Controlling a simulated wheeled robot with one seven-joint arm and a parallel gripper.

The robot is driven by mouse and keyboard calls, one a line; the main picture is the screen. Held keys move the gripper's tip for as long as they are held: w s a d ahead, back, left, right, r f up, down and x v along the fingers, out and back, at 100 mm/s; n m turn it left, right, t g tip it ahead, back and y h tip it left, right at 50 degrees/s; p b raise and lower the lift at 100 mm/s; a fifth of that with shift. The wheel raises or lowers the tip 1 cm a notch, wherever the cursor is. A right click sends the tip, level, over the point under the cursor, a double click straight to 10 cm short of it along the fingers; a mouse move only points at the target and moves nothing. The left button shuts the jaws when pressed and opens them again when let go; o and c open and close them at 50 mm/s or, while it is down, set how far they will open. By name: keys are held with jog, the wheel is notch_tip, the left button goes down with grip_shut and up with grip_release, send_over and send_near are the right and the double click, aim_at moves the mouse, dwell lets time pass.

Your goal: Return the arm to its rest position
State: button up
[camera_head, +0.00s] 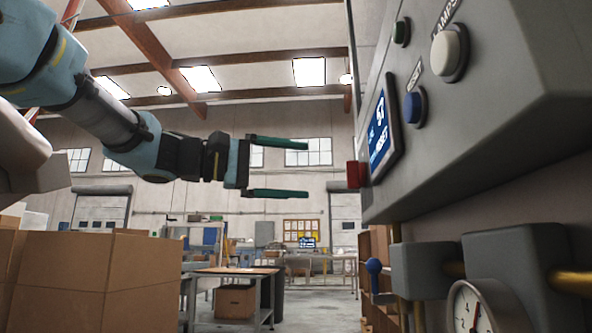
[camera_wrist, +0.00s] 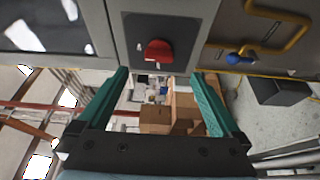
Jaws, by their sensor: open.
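My arm reaches in from the upper left of the head view. My gripper (camera_head: 308,169) is open, with two green fingers spread one above the other and nothing between them. It points right, toward a grey control panel (camera_head: 480,120), with a gap between the fingertips and a red knob (camera_head: 355,174) at the panel's left edge. In the wrist view the open fingers of my gripper (camera_wrist: 158,88) frame an empty space, and the red knob (camera_wrist: 158,50) lies straight ahead of them.
Below are a blue-knobbed lever (camera_head: 374,267) and a round gauge (camera_head: 470,309). Cardboard boxes (camera_head: 95,280) stand lower left. Open floor shows behind.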

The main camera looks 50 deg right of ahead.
dwell(0.3)
jog(key=w+a+f+n+t+y, duration=0.25)
jog(key=w+a+f, duration=0.3)
jog(key=f, duration=0.45)
jog(key=w+a+f+n+t+y, duration=0.1)
jog(key=w+a+f+t+y, duration=0.1)
jog(key=w+a+f+t, duration=0.45)
jog(key=w+a+f+n+y, duration=0.25)
jog(key=w+f, duration=0.45)
jog(key=f, duration=0.7)
jog(key=s+a+f+t+y+p, duration=0.1)
jog(key=a+f+y, duration=0.2)
jog(key=a+f, duration=0.6)
jog(key=a+f+y, duration=0.2)
jog(key=a+f, duration=0.3)
jog(key=a, duration=0.8)
jog(key=s+a+f+t+y+p, duration=0.1)
jog(key=a+f+y, duration=0.2)
jog(key=a+f, duration=0.6)
notch_tip(320, 180, up, 40)
jog(key=a+p, duration=0.2)
jog(key=p, duration=3.5)
jog(key=shift+r+m+p, duration=0.15)
jog(key=shift+m+p, duration=0.15)
jog(key=shift+m, duration=0.1)
jog(key=shift+c, duration=0.2)
